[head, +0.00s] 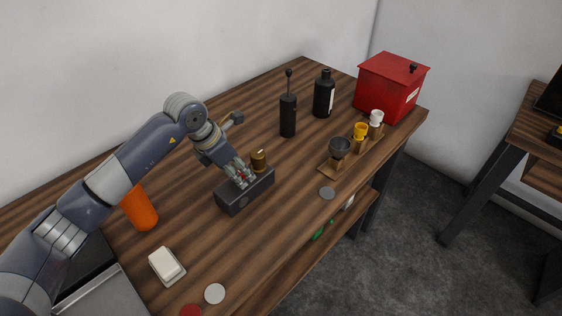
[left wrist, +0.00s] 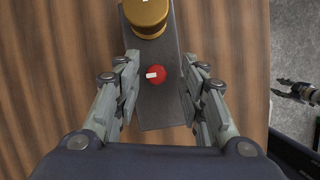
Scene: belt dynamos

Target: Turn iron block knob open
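The iron block (head: 246,192) is a dark, long box on the wooden table. It also shows in the left wrist view (left wrist: 160,108). A small red knob (left wrist: 156,74) with a white mark sits on its top. A larger brass-coloured round piece (left wrist: 147,14) stands at its far end, also in the head view (head: 258,160). My left gripper (head: 241,178) is over the block, pointing down. In the left wrist view its fingers (left wrist: 158,90) are apart, one on each side of the red knob, with gaps to it. My right gripper (left wrist: 290,90) shows small at the right edge, its fingers apart.
An orange cup (head: 140,209) and a white block on a dish (head: 167,266) stand to the left. A black pump bottle (head: 288,115), a dark bottle (head: 324,95) and a red box (head: 392,86) stand farther back.

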